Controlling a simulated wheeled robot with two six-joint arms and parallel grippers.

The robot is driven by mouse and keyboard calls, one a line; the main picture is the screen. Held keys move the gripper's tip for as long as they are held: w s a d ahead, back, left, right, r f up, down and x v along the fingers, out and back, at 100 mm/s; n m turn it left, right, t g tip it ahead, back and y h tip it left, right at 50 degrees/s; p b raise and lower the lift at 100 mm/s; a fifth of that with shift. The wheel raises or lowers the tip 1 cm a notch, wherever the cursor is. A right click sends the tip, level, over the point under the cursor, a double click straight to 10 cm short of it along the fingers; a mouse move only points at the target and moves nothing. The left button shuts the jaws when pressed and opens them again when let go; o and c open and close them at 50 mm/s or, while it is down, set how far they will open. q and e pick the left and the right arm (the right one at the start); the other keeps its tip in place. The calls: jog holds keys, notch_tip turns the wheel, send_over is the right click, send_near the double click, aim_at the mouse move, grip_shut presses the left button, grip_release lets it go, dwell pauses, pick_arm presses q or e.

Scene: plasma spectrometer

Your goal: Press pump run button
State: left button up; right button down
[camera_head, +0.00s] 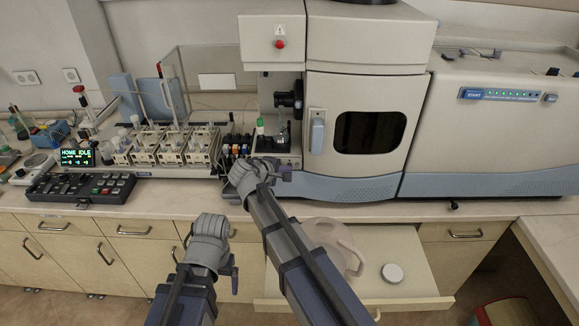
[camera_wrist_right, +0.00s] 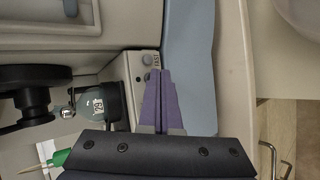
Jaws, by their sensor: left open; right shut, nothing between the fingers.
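The light-coloured control panel (camera_wrist_right: 128,68) shows in the right wrist view, with a small round grey button (camera_wrist_right: 147,59) next to partly readable lettering. A second small round spot lies lower on the panel. I cannot read which one is the pump run button. My right gripper (camera_wrist_right: 157,74) is shut and empty, with its purple fingertips right beside the button; contact cannot be told. In the head view my right gripper (camera_head: 288,174) is at the front lower edge of the spectrometer (camera_head: 370,75). My left gripper (camera_head: 235,277) is open and empty in front of the drawers.
The pump tubing block (camera_head: 237,147) stands left of the spectrometer. A black keypad (camera_head: 80,188) and a lit display (camera_head: 77,157) are at the left. An open drawer (camera_head: 405,255) below the bench holds a round white lid (camera_head: 392,273). A dark knob (camera_wrist_right: 28,104) is left of the panel.

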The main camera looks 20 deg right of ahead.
jog(key=shift+w, duration=0.15)
dwell(0.3)
jog(key=shift+s+a, duration=0.15)
jog(key=shift+s, duration=0.45)
jog(key=s+a, duration=0.1)
jog(key=s, duration=0.4)
jog(key=shift+s+a, duration=0.35)
jog(key=shift+s, duration=0.05)
